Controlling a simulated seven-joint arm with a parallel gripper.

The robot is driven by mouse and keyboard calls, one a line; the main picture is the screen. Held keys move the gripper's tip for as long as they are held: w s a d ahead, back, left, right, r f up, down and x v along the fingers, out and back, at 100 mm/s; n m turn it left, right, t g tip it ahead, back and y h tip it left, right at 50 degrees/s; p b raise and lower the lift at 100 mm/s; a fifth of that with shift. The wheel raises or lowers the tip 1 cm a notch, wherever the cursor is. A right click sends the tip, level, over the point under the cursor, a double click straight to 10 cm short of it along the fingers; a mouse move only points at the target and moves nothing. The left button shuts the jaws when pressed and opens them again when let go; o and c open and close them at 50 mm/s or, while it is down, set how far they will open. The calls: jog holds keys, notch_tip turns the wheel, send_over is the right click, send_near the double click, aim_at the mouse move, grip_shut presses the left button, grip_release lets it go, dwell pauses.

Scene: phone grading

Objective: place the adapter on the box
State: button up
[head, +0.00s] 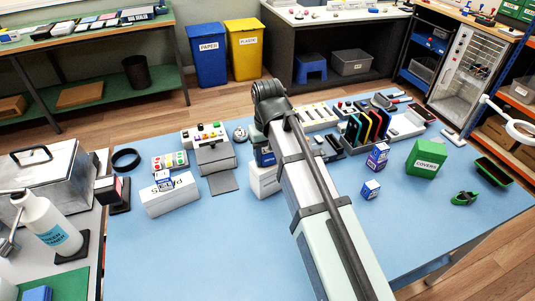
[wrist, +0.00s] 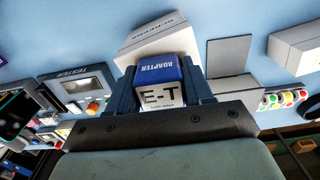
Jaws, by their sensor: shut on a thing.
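The adapter is a small blue and white carton, marked ADAPTER on its blue side in the wrist view (wrist: 160,72). My gripper (wrist: 158,80) is shut on it, with one dark finger on each side. A white box (wrist: 150,40) lies just beyond the adapter in the wrist view. In the head view this white box (head: 264,181) stands on the blue table, partly behind my arm. The held adapter is mostly hidden there by my arm. I cannot tell whether the adapter touches the box.
Another white box (head: 170,196) with a small blue and white carton on top stands to the left. A grey mat (head: 222,183) lies between the boxes. Two more blue and white cartons (head: 377,157) (head: 371,190) and a green box (head: 427,158) stand to the right. The front of the table is clear.

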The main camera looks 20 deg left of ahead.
jog(key=o, duration=1)
notch_tip(320, 180, up, 12)
jog(key=shift+r, duration=0.1)
dwell(0.4)
